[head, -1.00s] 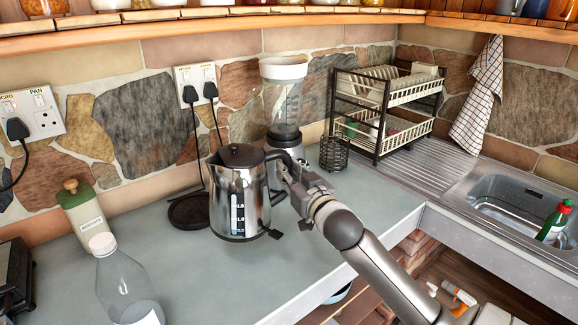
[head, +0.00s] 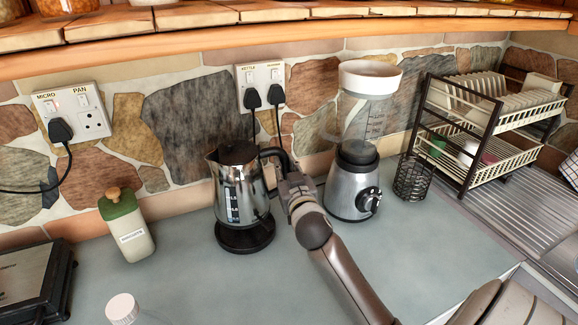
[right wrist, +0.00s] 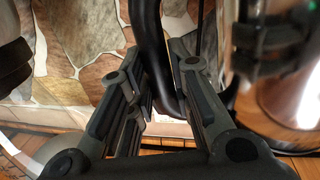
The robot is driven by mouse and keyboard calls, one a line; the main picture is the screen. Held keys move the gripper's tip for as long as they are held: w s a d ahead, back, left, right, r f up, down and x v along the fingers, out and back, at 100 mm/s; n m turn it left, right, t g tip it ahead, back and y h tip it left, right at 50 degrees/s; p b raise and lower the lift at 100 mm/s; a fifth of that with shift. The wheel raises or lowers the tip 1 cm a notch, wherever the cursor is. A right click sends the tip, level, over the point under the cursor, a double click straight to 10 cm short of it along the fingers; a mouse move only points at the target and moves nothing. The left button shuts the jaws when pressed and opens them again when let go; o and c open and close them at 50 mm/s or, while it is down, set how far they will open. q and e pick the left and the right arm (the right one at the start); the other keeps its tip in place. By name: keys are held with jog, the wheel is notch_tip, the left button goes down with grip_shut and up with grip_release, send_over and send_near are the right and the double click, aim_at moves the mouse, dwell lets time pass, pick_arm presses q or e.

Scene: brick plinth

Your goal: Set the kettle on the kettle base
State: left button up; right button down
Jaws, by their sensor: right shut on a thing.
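The shiny steel kettle (head: 238,190) with a black lid stands upright over the round black kettle base (head: 246,239) on the counter. Its bottom lines up with the base, with no clear gap between them; I cannot tell if it is fully seated. My right gripper (head: 284,172) is shut on the kettle's black handle, on the kettle's right side. In the right wrist view the dark handle (right wrist: 152,50) runs between the two fingers (right wrist: 155,95). My left gripper is not in view.
A blender (head: 355,180) stands just right of my right gripper. A black wire holder (head: 412,178) and a dish rack (head: 490,120) are farther right. A green-topped bottle (head: 127,228) stands left. Plugs with cords (head: 254,100) hang behind the kettle.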

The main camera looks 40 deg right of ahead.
jog(key=shift+s+a+f+b, duration=0.1)
jog(key=shift+s+f+b, duration=0.05)
jog(key=shift+f+b, duration=0.55)
notch_tip(320, 180, down, 4)
jog(key=b, duration=0.3)
jog(key=shift+r+b, duration=0.2)
jog(key=shift+b, duration=0.15)
jog(key=shift+p, duration=0.3)
dwell(0.6)
jog(key=shift+s+f+b, duration=0.1)
jog(key=shift+f+b, duration=0.45)
jog(key=shift+f, duration=0.1)
dwell(0.5)
